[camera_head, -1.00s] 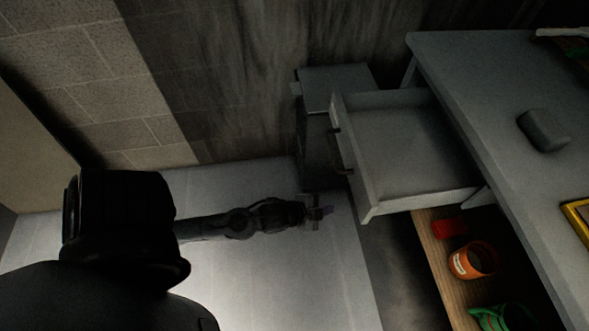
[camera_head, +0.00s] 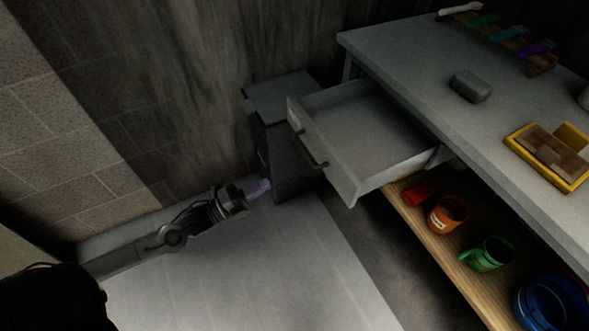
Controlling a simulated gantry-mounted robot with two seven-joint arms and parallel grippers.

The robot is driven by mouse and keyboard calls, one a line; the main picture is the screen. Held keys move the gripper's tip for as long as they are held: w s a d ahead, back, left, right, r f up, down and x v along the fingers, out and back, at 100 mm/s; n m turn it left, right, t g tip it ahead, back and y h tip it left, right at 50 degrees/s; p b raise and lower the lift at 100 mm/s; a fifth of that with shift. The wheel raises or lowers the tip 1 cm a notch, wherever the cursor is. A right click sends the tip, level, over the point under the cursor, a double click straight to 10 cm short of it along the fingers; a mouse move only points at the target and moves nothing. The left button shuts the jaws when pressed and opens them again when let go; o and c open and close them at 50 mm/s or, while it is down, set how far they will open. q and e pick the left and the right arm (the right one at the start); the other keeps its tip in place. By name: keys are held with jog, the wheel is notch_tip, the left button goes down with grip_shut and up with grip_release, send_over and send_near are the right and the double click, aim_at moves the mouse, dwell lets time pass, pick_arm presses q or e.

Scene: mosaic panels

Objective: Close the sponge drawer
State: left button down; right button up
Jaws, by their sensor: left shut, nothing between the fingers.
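The sponge drawer (camera_head: 368,142) is pulled out from under the grey table (camera_head: 420,62). It looks empty. Its front panel (camera_head: 326,158) faces left and carries a dark handle (camera_head: 308,146). My left gripper (camera_head: 258,187) is shut and empty, with purplish fingers, to the left of and below the drawer front in the head view. It is apart from the drawer and points right. A grey block (camera_head: 471,86), possibly the sponge, lies on the tabletop. My right gripper is not in view.
A dark cabinet (camera_head: 283,97) stands behind the drawer, close to my left gripper. A wooden lower shelf (camera_head: 474,279) holds a red item (camera_head: 417,195), an orange pot (camera_head: 447,214), a green cup (camera_head: 487,254) and a blue container (camera_head: 551,304). A yellow-framed tray (camera_head: 573,185) lies on the table.

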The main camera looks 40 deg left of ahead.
pick_arm(q)
jog(key=b+x, duration=0.4)
jog(key=x, duration=0.7)
jog(key=shift+w, duration=0.2)
jog(key=shift+d+r, duration=0.1)
